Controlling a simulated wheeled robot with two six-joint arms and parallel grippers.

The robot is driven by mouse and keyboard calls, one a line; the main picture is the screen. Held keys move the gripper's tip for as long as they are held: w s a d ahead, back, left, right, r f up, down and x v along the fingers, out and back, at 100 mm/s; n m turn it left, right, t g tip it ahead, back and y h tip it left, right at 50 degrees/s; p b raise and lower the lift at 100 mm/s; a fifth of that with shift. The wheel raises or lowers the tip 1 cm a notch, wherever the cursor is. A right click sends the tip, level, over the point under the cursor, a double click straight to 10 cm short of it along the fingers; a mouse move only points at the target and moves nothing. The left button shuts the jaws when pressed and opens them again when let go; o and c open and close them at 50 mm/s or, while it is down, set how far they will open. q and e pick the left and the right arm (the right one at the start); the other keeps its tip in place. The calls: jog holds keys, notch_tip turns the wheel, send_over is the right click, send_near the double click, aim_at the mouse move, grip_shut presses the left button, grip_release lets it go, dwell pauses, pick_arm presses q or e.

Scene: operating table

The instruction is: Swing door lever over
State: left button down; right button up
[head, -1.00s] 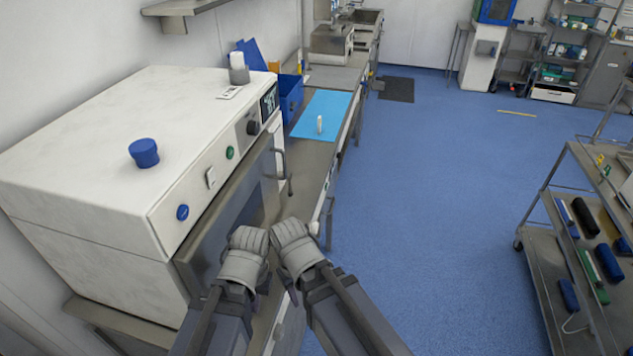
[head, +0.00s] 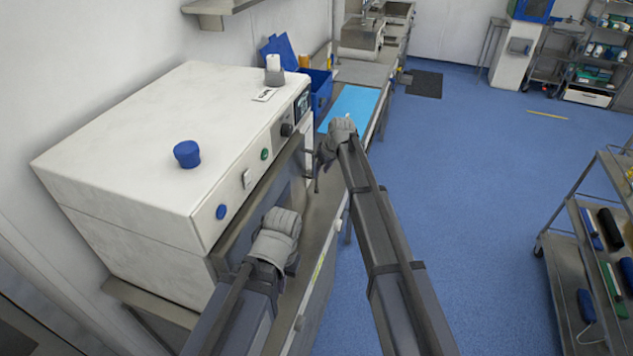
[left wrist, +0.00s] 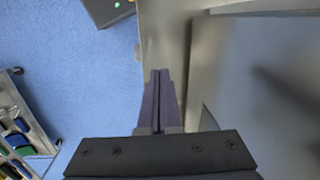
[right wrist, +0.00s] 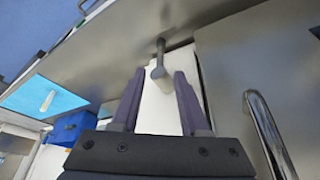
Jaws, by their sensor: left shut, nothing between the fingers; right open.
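A short grey door lever (right wrist: 160,62) with a rounded end shows in the right wrist view, ahead of and between the fingers of my right gripper (right wrist: 158,78). The fingers are open and seem apart from it; the depth is hard to judge. In the head view my right gripper (head: 341,128) is beyond the steel door (head: 240,240) of the white cabinet (head: 130,150) and hides part of that corner. A curved chrome handle (right wrist: 264,130) is right of the lever. My left gripper (head: 283,222) is shut and empty in front of the door; its fingers (left wrist: 160,78) touch each other.
A steel counter with a blue mat (head: 352,105) and a blue bin (head: 318,88) lies beyond the cabinet. A blue cap (head: 187,154) sits on the cabinet top. A loaded trolley (head: 560,255) stands at the right. The blue floor (head: 460,190) between is clear.

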aim_at(316, 187)
pick_arm(q)
notch_tip(316, 187, down, 7)
jog(key=b, duration=0.6)
jog(key=shift+b, duration=0.4)
pick_arm(e)
jog(key=x, duration=0.7)
jog(key=shift+w+f, duration=0.1)
jog(key=shift+f, duration=0.3)
jog(key=shift+a, duration=0.1)
jog(key=shift+r, duration=0.1)
grip_shut()
jog(key=shift+w, duration=0.1)
